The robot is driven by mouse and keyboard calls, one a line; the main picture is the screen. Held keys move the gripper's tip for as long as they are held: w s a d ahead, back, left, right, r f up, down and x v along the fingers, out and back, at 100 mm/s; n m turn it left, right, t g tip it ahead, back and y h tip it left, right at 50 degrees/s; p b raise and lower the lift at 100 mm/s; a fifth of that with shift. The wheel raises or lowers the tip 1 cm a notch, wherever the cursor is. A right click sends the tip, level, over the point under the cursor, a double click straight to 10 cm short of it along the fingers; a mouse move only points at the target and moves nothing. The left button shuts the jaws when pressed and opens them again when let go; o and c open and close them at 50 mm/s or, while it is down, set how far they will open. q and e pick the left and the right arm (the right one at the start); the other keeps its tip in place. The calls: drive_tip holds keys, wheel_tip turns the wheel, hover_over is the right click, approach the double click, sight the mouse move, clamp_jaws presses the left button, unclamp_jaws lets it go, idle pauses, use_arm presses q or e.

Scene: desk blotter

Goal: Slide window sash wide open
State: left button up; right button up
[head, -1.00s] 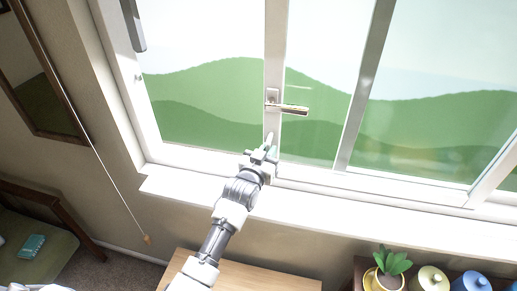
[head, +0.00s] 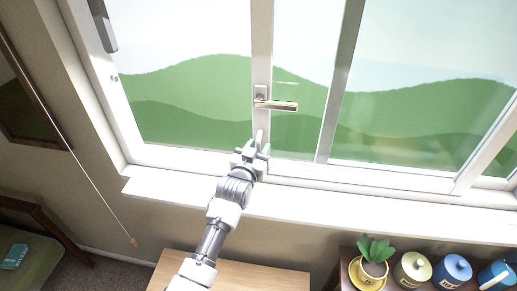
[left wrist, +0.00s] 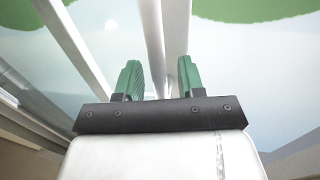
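The window sash (head: 262,45) has a white upright stile with a metal lever handle (head: 276,104) sticking out to the right. My left gripper (head: 256,146) is at the lower part of this stile, below the handle. In the left wrist view its two green fingers (left wrist: 158,80) stand apart with a white upright bar between them. A gap shows beside the bar, so it does not look clamped; contact with a finger is hard to tell. My right gripper is not in view.
A white sill (head: 300,205) runs below the window. A potted plant (head: 375,258), canisters (head: 413,268) and a blue watering can (head: 495,274) stand at lower right. A wooden surface (head: 250,277) lies beneath my arm. A cord (head: 100,190) hangs at left.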

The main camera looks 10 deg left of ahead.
use_arm(q)
drive_tip(key=shift+s, duration=0.1)
drive_tip(key=s+a+b, duration=0.1)
drive_tip(key=s+b, duration=0.1)
drive_tip(key=s, duration=0.8)
drive_tip(key=shift+s+a, duration=0.25)
